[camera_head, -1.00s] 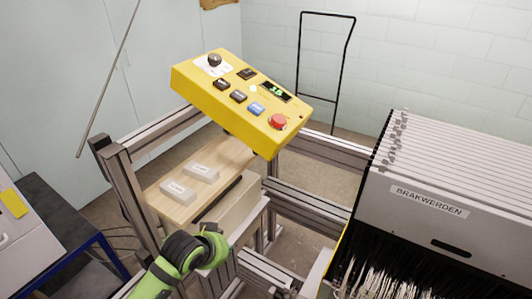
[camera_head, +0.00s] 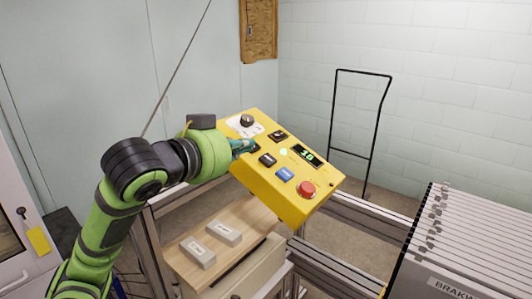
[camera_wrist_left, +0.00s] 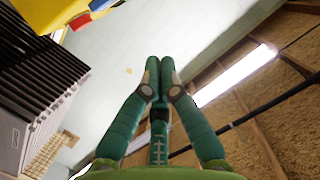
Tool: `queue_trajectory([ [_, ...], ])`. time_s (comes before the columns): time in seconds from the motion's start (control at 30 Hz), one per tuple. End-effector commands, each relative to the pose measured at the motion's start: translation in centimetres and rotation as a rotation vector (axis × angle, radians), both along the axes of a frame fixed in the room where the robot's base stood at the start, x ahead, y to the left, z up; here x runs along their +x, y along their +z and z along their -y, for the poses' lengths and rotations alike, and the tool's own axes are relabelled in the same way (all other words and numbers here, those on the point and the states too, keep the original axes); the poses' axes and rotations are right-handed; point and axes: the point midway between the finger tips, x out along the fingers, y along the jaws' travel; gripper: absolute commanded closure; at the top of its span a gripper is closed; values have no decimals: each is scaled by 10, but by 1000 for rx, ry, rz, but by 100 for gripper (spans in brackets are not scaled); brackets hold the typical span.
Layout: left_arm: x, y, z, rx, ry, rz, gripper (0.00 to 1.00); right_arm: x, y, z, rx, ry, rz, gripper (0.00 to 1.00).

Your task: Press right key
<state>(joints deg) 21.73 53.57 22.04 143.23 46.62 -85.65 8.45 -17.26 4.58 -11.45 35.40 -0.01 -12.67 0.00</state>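The yellow control box (camera_head: 268,198) is tilted on the frame in the head view. Its face holds a black key (camera_head: 278,135), another black key (camera_head: 267,160), a blue key (camera_head: 285,174), a red round button (camera_head: 307,188), a knob (camera_head: 247,120) and a lit green display (camera_head: 307,155). Key labels are too small to read. My left gripper (camera_head: 248,146) reaches the box from the left, at the leftmost key of the lower row, mostly covering it; I cannot tell if it touches. In the left wrist view its fingertips (camera_wrist_left: 160,68) are together, with nothing between them. My right gripper is out of view.
A wooden shelf (camera_head: 185,267) with two small labelled blocks (camera_head: 224,232) lies below the box. Metal rails (camera_head: 370,217) run to the right. A grey rack of plates (camera_head: 470,240) stands at right, and a black tubular frame (camera_head: 336,112) stands behind.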

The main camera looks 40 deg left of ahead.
Motion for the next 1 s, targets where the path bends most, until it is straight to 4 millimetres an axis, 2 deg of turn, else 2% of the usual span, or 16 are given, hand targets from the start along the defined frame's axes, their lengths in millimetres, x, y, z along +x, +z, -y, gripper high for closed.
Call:
queue_trajectory([
  [0.17,4,0,0,-4,0,-3,100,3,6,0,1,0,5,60],
  [0.27,14,0,0,-7,-2,-6,100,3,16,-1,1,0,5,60],
  [0.37,29,-3,0,-7,-1,-7,100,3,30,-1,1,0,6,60],
  [0.7,102,-20,-1,-5,0,-6,100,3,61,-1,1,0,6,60],
  [0.8,99,-39,-7,-2,1,-9,100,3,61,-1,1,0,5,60],
  [1.0,99,-56,-14,-2,0,-4,100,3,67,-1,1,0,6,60],
])
